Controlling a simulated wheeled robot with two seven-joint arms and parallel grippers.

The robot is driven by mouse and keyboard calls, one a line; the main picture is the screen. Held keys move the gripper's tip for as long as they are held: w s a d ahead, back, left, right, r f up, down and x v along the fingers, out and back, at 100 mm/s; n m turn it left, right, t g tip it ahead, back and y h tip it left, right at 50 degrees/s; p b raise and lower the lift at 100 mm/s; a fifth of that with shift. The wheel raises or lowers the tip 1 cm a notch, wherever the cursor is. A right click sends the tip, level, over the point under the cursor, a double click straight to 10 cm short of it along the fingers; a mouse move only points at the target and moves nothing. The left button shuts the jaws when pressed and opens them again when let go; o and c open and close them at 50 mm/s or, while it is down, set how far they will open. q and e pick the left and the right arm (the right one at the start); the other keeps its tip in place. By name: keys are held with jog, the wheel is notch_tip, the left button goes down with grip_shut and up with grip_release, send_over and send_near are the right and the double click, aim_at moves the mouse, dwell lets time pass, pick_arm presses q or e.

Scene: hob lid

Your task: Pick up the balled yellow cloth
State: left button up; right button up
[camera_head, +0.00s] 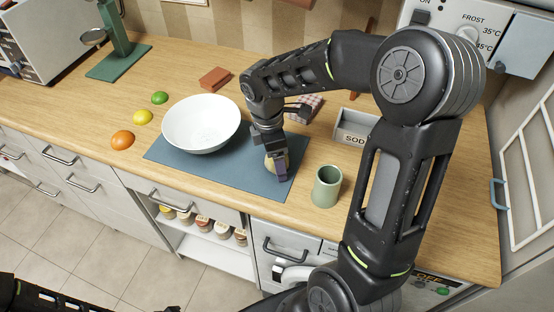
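A small yellowish-beige bundle, which looks like the balled cloth (269,164), is on the right end of the blue-grey mat (238,178). It is mostly hidden by my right gripper (277,168), which points down over it from above. A purple-grey finger shows on the bundle's near right side; the other finger is hidden. I cannot tell whether the fingers press on the cloth or stand open around it. My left arm shows only along the bottom left edge, and its fingers are not visible.
A white bowl (200,124) stands on the mat just left of my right gripper. A green mug (326,187) is close on the right. A checked cloth (308,106) and a box marked SOD (354,128) are behind. An orange (123,139), lemon (143,117) and lime (160,97) lie left.

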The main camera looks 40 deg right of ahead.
jog(key=shift+c, duration=0.4)
jog(key=c, duration=1.5)
jog(key=shift+o, duration=0.2)
jog(key=shift+r, duration=0.1)
notch_tip(320, 180, up, 10)
jog(key=shift+f+b, duration=0.1)
jog(key=shift+b, duration=0.4)
